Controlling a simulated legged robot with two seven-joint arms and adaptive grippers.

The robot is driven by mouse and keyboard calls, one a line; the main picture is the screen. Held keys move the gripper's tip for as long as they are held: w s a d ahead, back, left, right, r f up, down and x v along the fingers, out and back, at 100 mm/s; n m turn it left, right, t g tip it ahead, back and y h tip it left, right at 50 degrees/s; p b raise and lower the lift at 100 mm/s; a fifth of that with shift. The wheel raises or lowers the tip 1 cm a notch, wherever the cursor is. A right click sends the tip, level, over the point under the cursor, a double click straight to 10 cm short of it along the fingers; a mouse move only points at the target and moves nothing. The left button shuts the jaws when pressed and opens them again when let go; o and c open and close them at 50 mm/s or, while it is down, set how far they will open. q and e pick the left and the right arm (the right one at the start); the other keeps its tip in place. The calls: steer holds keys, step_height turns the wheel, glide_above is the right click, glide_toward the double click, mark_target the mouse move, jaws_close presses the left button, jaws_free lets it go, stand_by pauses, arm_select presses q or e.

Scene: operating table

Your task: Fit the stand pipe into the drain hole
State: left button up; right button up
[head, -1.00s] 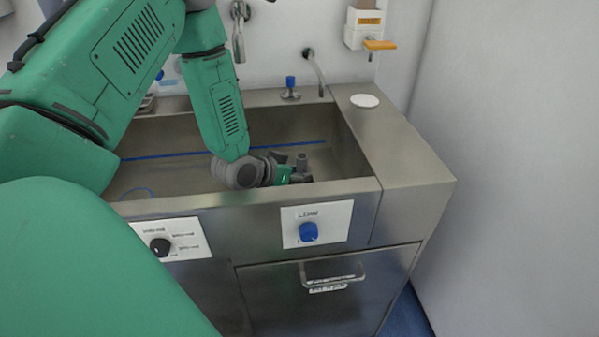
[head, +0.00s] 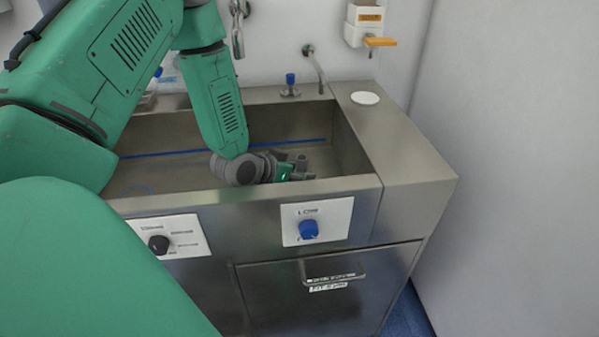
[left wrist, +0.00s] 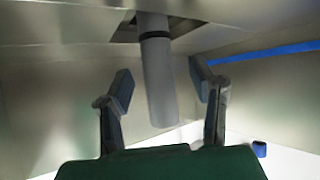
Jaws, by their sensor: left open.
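The grey stand pipe (head: 302,162) stands about upright near the right end of the steel sink, just right of my left gripper (head: 300,172). In the left wrist view the stand pipe (left wrist: 159,80) shows between the two fingers of my left gripper (left wrist: 158,82), with gaps on both sides. The fingers are open. The pipe's dark-banded end reaches a dark square recess (left wrist: 124,33) in the steel surface, which looks like the drain hole. I cannot tell how deep the pipe sits. My right gripper is not in view.
The sink's front wall (head: 240,203) and right ledge (head: 395,145) stand around my left gripper. A tap (head: 315,65) and a blue-topped valve (head: 290,84) are behind. A white disc (head: 365,98) lies on the ledge. The sink's left part is largely clear.

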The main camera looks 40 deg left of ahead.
arm_select(q)
step_height(320, 180, up, 9)
steer(key=shift+r, duration=0.1)
stand_by(0.7)
